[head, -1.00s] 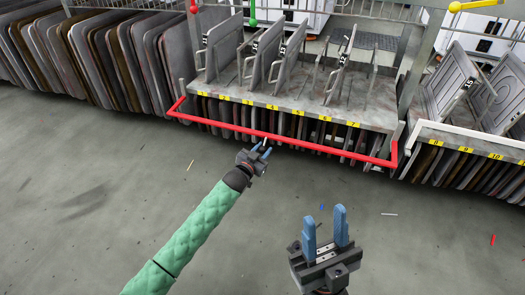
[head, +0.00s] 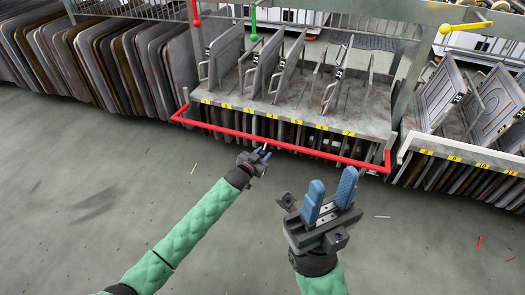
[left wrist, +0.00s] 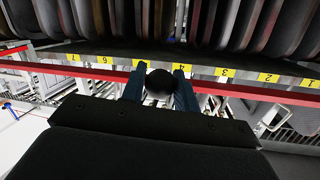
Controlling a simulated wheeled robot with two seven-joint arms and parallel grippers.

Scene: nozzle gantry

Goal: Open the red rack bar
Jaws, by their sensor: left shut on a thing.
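The red rack bar (head: 330,156) runs along the front of the middle rack, below its yellow number labels, with a short arm at each end. In the left wrist view the red bar (left wrist: 240,93) crosses the picture behind my fingers. My left gripper (head: 262,151) is shut on the bar near its middle. Its two blue fingers show in the left wrist view (left wrist: 160,88), with a dark round part between them that hides the grip. My right gripper (head: 330,192) is open and empty, in front of and below the bar, apart from it.
Grey plates stand in the middle rack (head: 375,112). A rack with a white bar (head: 462,158) stands at right, and many upright panels (head: 120,60) at left. Red (head: 196,22), green (head: 253,37) and yellow (head: 445,29) knobs are above. The floor in front is clear except for small scraps.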

